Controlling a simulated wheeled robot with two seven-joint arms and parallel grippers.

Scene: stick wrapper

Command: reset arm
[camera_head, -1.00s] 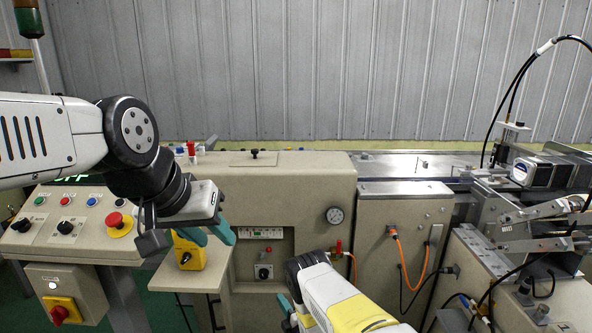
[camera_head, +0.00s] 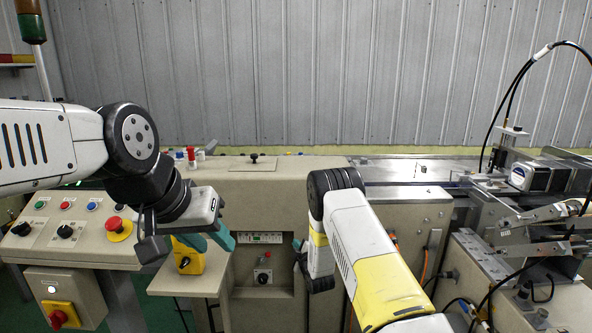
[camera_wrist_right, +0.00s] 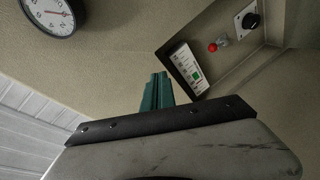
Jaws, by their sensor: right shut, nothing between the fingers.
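My left gripper (camera_head: 209,241) hangs in front of the beige machine at the left, just above the small yellow box. Its two teal fingers stand apart with nothing seen between them. My right gripper (camera_head: 297,245) is partly hidden by its own wrist, in front of the machine's recessed panel. In the right wrist view, its teal fingers (camera_wrist_right: 157,91) are together, shut and empty, pointing towards the beige machine face and apart from the panel.
A control panel (camera_head: 82,222) with buttons stands at the left. The yellow box (camera_head: 190,260) sits on a small stand below my left gripper. A gauge (camera_wrist_right: 52,14) and a black knob (camera_wrist_right: 250,19) are near my right gripper. Cables and metal linkages (camera_head: 540,230) crowd the right.

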